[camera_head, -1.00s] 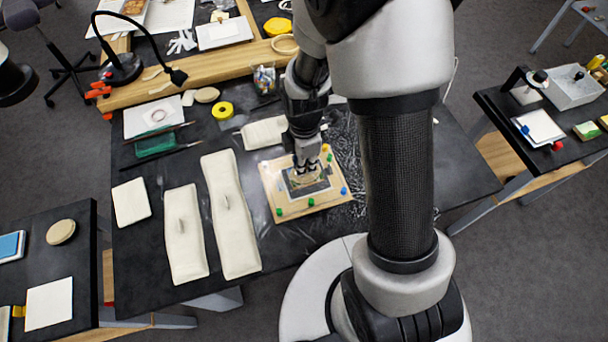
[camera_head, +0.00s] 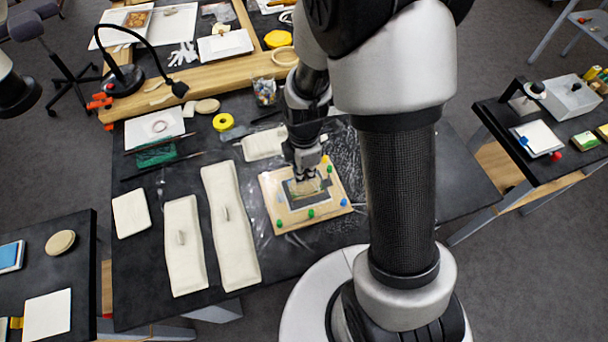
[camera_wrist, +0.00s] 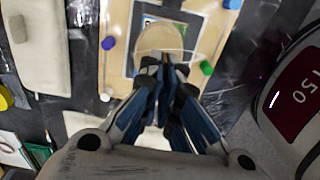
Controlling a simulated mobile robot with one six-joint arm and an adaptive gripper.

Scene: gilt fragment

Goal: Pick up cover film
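A wooden board (camera_head: 336,206) with coloured pegs lies on the dark bench and carries a dark-framed panel. The cover film (camera_wrist: 162,38) is a thin, see-through, rounded sheet over the panel; it also shows as a pale tan patch in the head view (camera_head: 306,187). My gripper (camera_wrist: 166,66) is over the board with its fingers close together at the film's near edge, and it looks shut on that edge. The fingertips also show in the head view (camera_head: 304,178). The fingers hide part of the panel, and I cannot tell how far the film is off it.
Two long pale cushions (camera_head: 184,245) (camera_head: 230,225) lie left of the board. A pale block (camera_head: 263,144) lies behind it, with yellow tape (camera_head: 223,122) nearby. A black lamp (camera_head: 125,78) stands at the back left. Some bare bench shows in front of the board.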

